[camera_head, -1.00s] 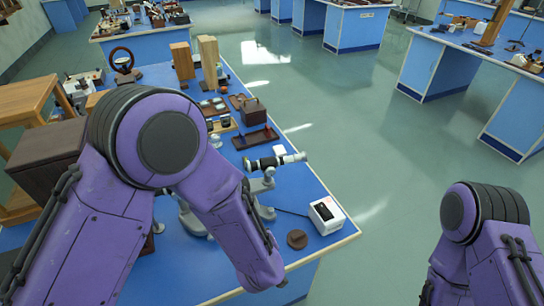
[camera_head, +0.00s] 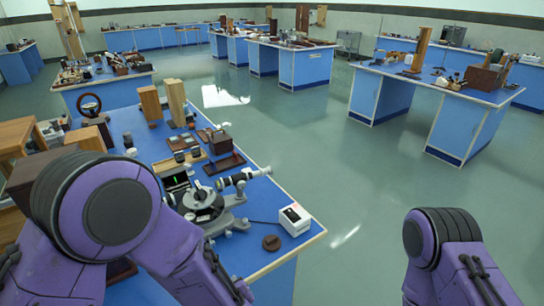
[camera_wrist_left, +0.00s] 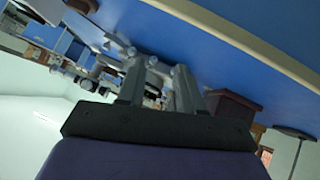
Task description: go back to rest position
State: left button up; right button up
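My left arm (camera_head: 110,215) comes in from the left in the head view, bent beside the near blue bench (camera_head: 262,262). Its gripper is out of that view. In the left wrist view my left gripper (camera_wrist_left: 158,72) shows two grey fingers apart with nothing held between them. My right arm (camera_head: 450,250) shows at the lower right over the floor, and its gripper is out of view.
Wooden blocks (camera_head: 150,103) stand farther back. Another blue bench (camera_head: 440,100) is at the right. Open floor (camera_head: 340,180) lies between the benches.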

pick_arm(q)
jog(key=s+a+f+g+b, duration=0.1)
jog(key=s+a+f+b, duration=0.25)
jog(key=a+f, duration=0.55)
jog(key=s+a+f+g+b, duration=0.2)
jog(key=s+a+f, duration=0.3)
jog(key=s+f, duration=0.2)
jog(key=s+a+f+m+g+b, duration=0.1)
jog(key=s+a+f+g+b, duration=0.2)
jog(key=s, duration=0.9)
notch_tip(320, 180, down, 4)
jog(key=shift+a+f+y, duration=0.15)
jog(key=shift+a+y, duration=0.15)
jog(key=shift+a, duration=0.75)
